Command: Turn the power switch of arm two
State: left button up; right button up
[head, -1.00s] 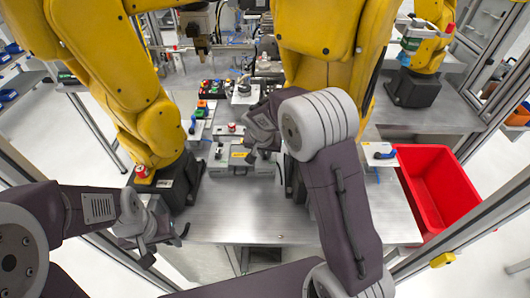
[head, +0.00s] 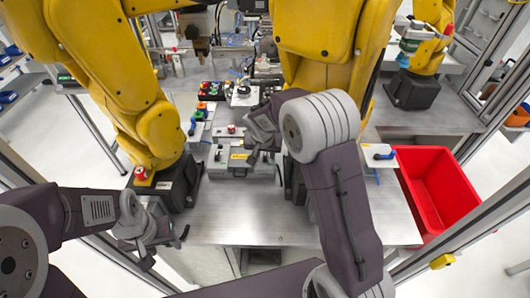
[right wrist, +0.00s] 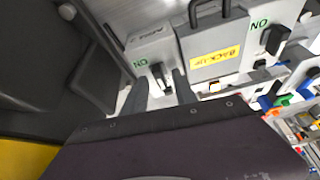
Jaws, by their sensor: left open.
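A grey switch box (right wrist: 135,47) with a green ON label carries a black rotary switch (right wrist: 161,76), at centre left in the right wrist view. My right gripper (right wrist: 162,88) is open, with its fingers on either side of this switch; I see gaps and cannot tell contact. In the head view my right gripper (head: 264,138) is over the right side of the equipment row and hides that switch. A second black switch (right wrist: 274,39) with an ON label is on the other side of the BACK-UP box (right wrist: 213,50). My left gripper (head: 152,236) is open and empty at the lower left.
Yellow robot arms (head: 160,130) stand left and right of the equipment row. A red emergency button (head: 141,173) is at the left arm's base. A red bin (head: 440,190) stands at the right. The front of the metal table (head: 255,215) is clear.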

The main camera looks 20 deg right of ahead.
pick_arm(q)
jog(key=shift+f, duration=0.1)
pick_arm(e)
jog(key=v, duration=0.9)
